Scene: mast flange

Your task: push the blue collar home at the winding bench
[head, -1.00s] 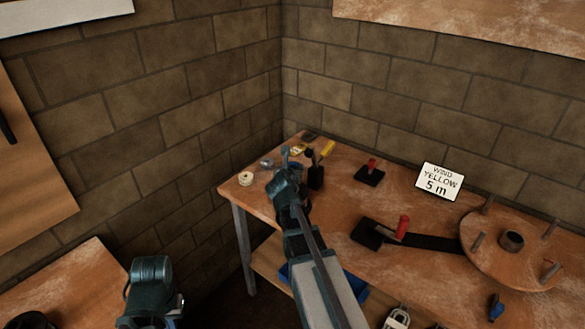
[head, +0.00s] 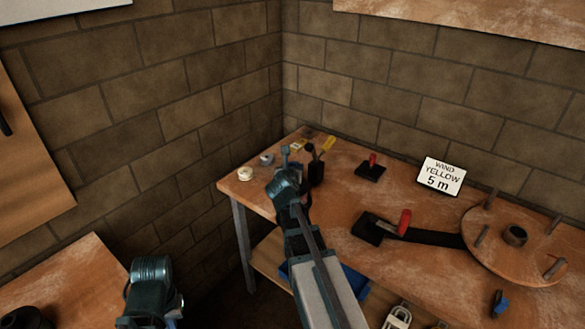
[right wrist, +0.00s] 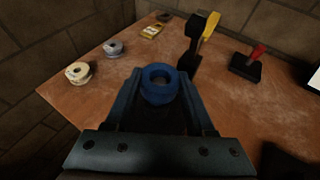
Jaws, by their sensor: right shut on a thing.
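A blue ring (right wrist: 159,96), which looks like the collar, sits between the fingers of my right gripper (right wrist: 158,80) in the right wrist view. The fingers are shut on its two sides. Its hole faces up toward the camera. In the head view my right gripper (head: 287,160) is over the far left corner of the winding bench (head: 335,195), and it hides the ring there. I cannot tell whether the ring touches the bench. Part of my left arm shows at the lower left of the head view, but its fingers do not.
A cream coil (right wrist: 78,73) and a grey coil (right wrist: 114,48) lie left of the ring. A black stand (right wrist: 190,62) and yellow handle (right wrist: 209,26) are close behind it. A red-handled block (head: 370,170), a sign (head: 441,177) and a pegged wooden reel (head: 490,255) are farther right.

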